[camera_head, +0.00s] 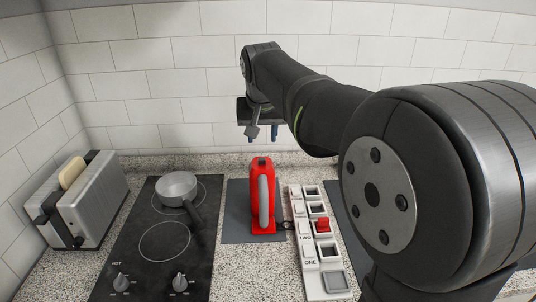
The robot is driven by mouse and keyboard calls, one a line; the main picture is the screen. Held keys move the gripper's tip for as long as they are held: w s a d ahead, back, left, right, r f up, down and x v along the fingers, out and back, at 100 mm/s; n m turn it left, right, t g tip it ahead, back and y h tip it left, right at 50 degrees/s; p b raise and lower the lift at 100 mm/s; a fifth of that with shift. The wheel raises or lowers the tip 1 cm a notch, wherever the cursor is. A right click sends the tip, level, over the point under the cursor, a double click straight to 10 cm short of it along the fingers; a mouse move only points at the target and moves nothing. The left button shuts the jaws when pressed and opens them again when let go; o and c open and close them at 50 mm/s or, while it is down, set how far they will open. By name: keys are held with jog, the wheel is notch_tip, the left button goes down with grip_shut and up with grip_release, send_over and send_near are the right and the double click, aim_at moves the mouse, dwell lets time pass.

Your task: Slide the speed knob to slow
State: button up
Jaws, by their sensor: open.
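A red appliance (257,190) with a grey curved handle (264,203) stands upright on a dark grey mat (237,220) at the middle of the counter. A small dark patch shows at its top, but I cannot tell whether that is the speed knob. No slow marking is readable. My gripper (262,133) is open and empty. It hangs in front of the tiled wall and shows just above the red appliance in the picture, not touching it. The gripper is small and partly dark, so its fingertips are hard to make out.
A white panel (306,256) with several switches, one of them red (323,225), lies right of the appliance. A black cooktop (132,241) with a small pot (177,186) and two knobs is at left, beside a silver toaster (92,198) holding bread. My arm hides the right side.

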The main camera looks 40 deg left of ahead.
aim_at(262, 159)
jog(key=x, duration=0.9)
jog(key=shift+w+a+f, duration=0.1)
jog(key=shift+w+f, duration=0.05)
jog(key=shift+f, duration=0.15)
jog(key=shift+c, duration=0.4)
grip_shut()
